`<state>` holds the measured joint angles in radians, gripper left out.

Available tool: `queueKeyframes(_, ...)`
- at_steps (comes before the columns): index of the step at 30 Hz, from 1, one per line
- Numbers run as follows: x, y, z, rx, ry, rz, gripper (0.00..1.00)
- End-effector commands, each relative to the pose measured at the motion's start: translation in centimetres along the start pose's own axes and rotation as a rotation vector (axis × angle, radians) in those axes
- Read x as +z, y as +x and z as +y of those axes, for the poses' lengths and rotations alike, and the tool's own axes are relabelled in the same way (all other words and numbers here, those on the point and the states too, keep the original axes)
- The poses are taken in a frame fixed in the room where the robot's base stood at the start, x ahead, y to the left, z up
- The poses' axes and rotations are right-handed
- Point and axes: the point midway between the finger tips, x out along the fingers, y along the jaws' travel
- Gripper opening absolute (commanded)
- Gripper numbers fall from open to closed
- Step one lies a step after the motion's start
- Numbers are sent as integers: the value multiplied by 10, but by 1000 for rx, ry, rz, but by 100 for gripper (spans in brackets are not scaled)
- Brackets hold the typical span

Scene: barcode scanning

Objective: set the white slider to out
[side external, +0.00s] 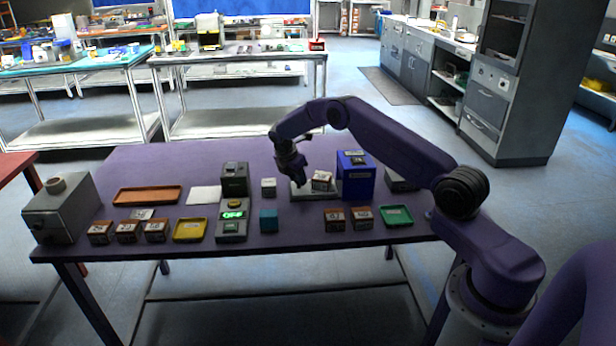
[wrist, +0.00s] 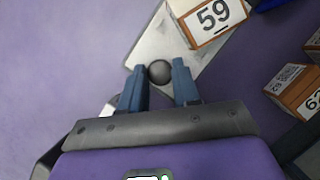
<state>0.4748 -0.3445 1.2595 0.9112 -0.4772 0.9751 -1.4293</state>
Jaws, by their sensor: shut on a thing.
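The white slider (side external: 301,195) is a pale flat plate on the purple table, left of a blue box (side external: 356,182). It also shows in the wrist view (wrist: 158,42), with a dark round knob (wrist: 159,71) near its end. A brown and white box marked 59 (side external: 321,181) sits on the plate, and it shows large in the wrist view (wrist: 212,20). My gripper (side external: 299,183) is low over the plate's left part. In the wrist view its blue fingers (wrist: 160,68) are shut on the knob, one on each side.
Two numbered boxes (side external: 334,220) and a green tray (side external: 397,215) stand at the front right. A teal cube (side external: 268,220), a white cube (side external: 268,187) and a panel lit green (side external: 233,214) are to the left. Bare table lies behind the slider.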

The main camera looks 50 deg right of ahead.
Motion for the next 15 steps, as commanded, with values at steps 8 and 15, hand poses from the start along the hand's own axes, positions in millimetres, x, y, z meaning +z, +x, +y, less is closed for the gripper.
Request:
queueKeyframes(8,-4,-3,5,9,-1,1,0)
queueKeyframes(15,-5,-3,5,11,-1,1,41)
